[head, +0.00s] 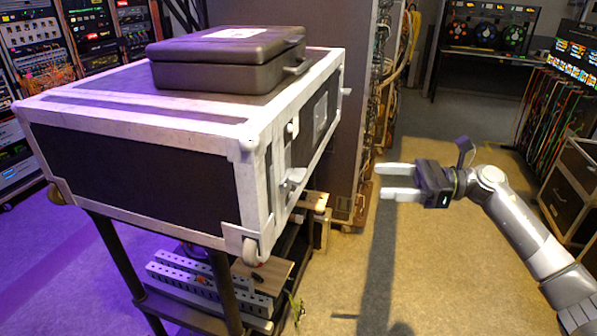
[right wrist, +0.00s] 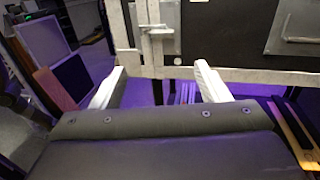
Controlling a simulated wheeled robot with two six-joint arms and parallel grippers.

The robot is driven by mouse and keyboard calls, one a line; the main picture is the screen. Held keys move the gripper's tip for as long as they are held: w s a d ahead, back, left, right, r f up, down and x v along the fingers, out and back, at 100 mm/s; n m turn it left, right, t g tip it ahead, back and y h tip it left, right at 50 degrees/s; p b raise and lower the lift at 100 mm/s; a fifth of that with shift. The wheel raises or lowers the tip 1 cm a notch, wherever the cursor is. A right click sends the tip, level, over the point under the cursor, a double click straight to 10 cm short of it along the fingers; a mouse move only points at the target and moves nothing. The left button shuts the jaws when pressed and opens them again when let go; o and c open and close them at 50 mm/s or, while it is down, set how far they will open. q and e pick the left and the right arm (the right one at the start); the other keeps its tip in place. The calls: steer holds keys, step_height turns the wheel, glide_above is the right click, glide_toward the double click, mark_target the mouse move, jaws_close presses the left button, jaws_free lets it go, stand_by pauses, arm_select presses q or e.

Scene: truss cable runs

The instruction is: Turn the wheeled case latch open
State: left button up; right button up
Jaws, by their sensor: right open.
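The wheeled case (head: 135,172) has dark panels and pale metal edges and sits raised on a dark stand. Its latch (head: 292,179) is a small pale metal fitting on the side facing right. In the right wrist view the latch (right wrist: 157,28) is at the top centre, with a horizontal bar across an upright plate. My right gripper (head: 382,181) is open and empty, to the right of the latch with a clear gap. In the right wrist view its fingers (right wrist: 160,68) are spread below the latch, touching nothing. My left gripper is not in view.
A black box (head: 225,72) lies on the case top. A metal plate with a handle (right wrist: 300,25) is right of the latch. A shelf below the case holds grey slotted ducts (head: 205,285). A tall cable rack (head: 350,100) stands behind. The floor (head: 430,270) around my right arm is clear.

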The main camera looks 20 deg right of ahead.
mark_target(305, 176)
steer(key=p+x, duration=0.7)
steer(key=x, duration=0.8)
steer(key=shift+w+a+r, duration=0.15)
steer(key=shift+a+r, duration=0.05)
steer(key=shift+w+a+f+p, duration=0.2)
steer(key=shift+w+a+p, duration=0.1)
steer(key=shift+a+p, duration=0.25)
steer(key=shift+a, duration=0.1)
steer(key=c, duration=1)
